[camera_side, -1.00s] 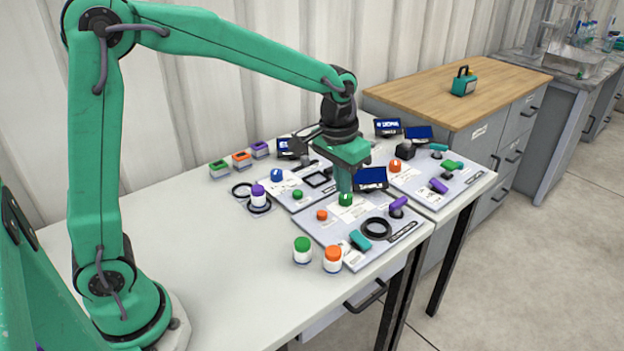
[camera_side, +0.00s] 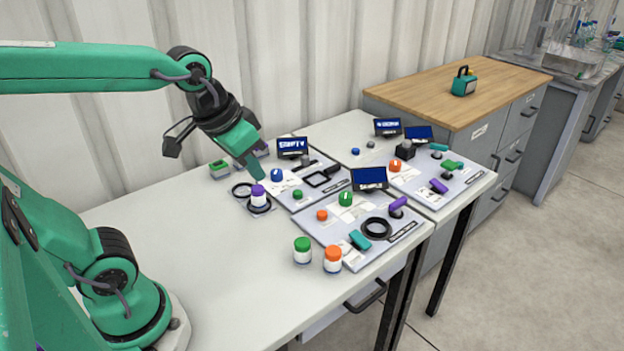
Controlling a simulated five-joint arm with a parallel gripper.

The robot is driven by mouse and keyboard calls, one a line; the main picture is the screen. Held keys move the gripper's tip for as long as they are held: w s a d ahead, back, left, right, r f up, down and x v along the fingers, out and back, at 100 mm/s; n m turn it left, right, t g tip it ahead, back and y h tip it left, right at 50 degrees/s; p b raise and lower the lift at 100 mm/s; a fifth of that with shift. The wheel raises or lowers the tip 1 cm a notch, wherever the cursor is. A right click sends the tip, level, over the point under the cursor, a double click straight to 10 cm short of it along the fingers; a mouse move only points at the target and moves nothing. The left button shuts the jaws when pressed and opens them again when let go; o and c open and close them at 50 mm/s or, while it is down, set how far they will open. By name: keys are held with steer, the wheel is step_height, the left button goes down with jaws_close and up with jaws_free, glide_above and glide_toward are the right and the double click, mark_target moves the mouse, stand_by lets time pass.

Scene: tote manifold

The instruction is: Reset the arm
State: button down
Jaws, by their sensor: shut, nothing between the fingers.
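My gripper (camera_side: 256,174) is at the end of my green arm, in the air above the back left part of the white table (camera_side: 225,280). Its fingers are shut with nothing between them, and it tilts down to the right. From this view its tip shows just above the white jar with a purple lid (camera_side: 258,197); I cannot tell whether they touch. The front panel (camera_side: 330,238) with a green knob (camera_side: 345,199) lies to the right of my gripper, clear of it. My upper arm link stretches level across the top left.
A white jar with a green lid (camera_side: 302,251) and one with an orange lid (camera_side: 333,260) stand at the front. Small screens (camera_side: 369,178) rise from the panels. A green-topped block (camera_side: 219,169) stands behind my gripper. The table's left part is clear.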

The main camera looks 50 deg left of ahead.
steer(key=shift+t, duration=0.5)
steer(key=shift+s+a+f, duration=0.15)
steer(key=shift+s, duration=0.6)
steer(key=shift+s+a+f, duration=0.1)
steer(key=shift+s+a, duration=0.05)
steer(key=shift+s, duration=0.55)
steer(key=shift+s+a+f, duration=0.15)
steer(key=shift+s, duration=0.6)
